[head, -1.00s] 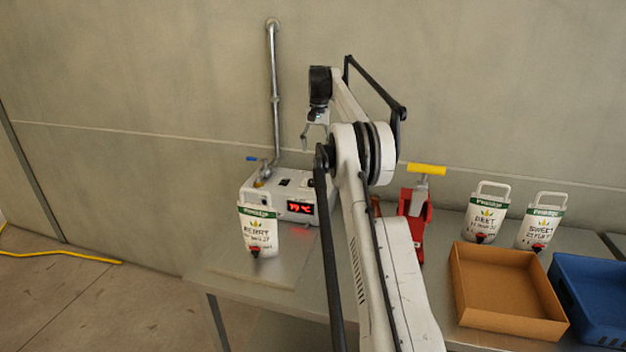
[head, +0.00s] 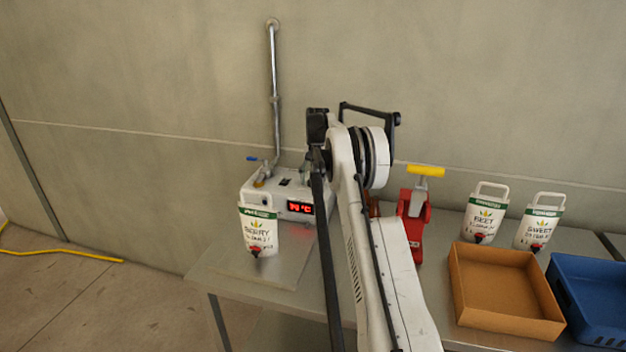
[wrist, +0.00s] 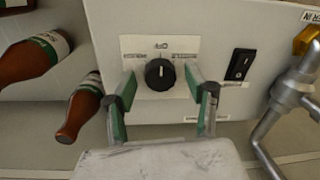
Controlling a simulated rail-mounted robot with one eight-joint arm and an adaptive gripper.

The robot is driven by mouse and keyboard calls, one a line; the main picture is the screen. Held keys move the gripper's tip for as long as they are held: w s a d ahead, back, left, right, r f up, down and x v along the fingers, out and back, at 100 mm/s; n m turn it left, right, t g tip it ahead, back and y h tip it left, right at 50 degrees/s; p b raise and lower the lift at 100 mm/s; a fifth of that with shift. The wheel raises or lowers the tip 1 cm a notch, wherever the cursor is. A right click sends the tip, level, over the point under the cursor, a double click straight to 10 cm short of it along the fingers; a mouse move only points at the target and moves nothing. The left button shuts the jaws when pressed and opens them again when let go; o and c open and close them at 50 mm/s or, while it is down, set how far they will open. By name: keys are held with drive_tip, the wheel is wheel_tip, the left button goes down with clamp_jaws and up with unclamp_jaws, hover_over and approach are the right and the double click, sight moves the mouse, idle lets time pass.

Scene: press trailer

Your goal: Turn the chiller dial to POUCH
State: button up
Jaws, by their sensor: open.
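The chiller is a white box (head: 252,192) with a lit red display, at the back left of the table in the head view. In the wrist view its panel (wrist: 215,40) carries a round black dial (wrist: 159,74) on a pale label plate. The dial's white mark points up in the picture, toward a label that seems to read OFF; the side labels are too small to read. My gripper (wrist: 161,80) is open, with one green-padded finger on each side of the dial. I cannot tell whether they touch it. The head view hides the gripper behind my arm.
A black rocker switch (wrist: 240,65) and a metal pipe (wrist: 285,100) are right of the dial; brown bottles (wrist: 75,115) are left. In the head view a berry pouch (head: 259,232) stands before the chiller. A red press (head: 414,215), two pouches, a cardboard box (head: 470,315) and blue crate (head: 570,305) are right.

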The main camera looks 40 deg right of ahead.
drive_tip(key=shift+f, duration=0.1)
drive_tip(key=c, duration=1.2)
drive_tip(key=shift+o, duration=0.2)
drive_tip(key=n+b, duration=0.2)
drive_tip(key=n, duration=0.2)
drive_tip(key=shift+f+b, duration=0.1)
drive_tip(key=shift+b, duration=0.3)
drive_tip(key=n+b, duration=0.1)
drive_tip(key=n, duration=0.4)
drive_tip(key=shift+n+g, duration=0.3)
drive_tip(key=shift+n, duration=0.1)
drive_tip(key=o, duration=1.2)
drive_tip(key=shift+c, duration=0.2)
